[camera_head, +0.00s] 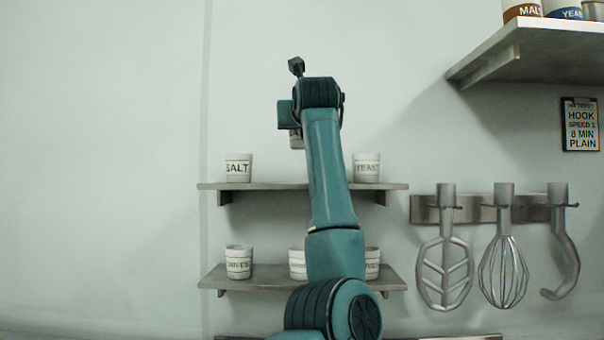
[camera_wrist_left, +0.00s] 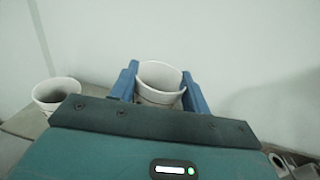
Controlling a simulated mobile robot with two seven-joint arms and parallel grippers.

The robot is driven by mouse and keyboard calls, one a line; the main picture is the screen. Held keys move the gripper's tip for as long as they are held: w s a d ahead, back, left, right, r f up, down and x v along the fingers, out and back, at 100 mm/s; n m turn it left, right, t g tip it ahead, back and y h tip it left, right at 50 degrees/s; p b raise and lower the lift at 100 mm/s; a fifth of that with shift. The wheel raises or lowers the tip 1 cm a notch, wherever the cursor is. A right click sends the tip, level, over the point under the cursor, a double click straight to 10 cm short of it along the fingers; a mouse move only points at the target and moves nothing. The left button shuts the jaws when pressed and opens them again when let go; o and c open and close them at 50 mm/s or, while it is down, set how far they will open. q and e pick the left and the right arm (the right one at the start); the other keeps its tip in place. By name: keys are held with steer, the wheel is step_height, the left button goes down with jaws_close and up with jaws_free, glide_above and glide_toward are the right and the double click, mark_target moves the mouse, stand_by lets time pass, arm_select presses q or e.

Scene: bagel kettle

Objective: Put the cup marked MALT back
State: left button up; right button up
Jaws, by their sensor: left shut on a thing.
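My left gripper (camera_wrist_left: 160,78) is shut on a white cup (camera_wrist_left: 159,95), with one blue finger on each side of it. The cup is upright and its inside looks empty. My right gripper is not in view.
The lower shelf (camera_head: 265,280) holds the CHIVES cup (camera_head: 238,262) and two partly hidden cups. Mixer tools, including a whisk (camera_head: 503,265), hang at right. A high shelf (camera_head: 540,55) carries jars, one marked MALT (camera_head: 522,10). A small sign (camera_head: 580,124) hangs below it.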

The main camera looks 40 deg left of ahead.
arm_select(q)
step_height(320, 180, down, 4)
steer(key=shift+r+b, duration=0.15)
steer(key=shift+b, duration=0.15)
step_height(320, 180, down, 3)
steer(key=shift+f+b, duration=0.15)
steer(key=shift+b, duration=0.2)
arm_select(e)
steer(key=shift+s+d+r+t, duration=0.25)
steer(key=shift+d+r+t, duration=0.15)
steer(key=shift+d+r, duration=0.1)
arm_select(q)
steer(key=shift+f, duration=0.1)
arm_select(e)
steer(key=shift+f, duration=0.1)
arm_select(q)
steer(key=shift+f, duration=0.15)
steer(key=o, duration=1)
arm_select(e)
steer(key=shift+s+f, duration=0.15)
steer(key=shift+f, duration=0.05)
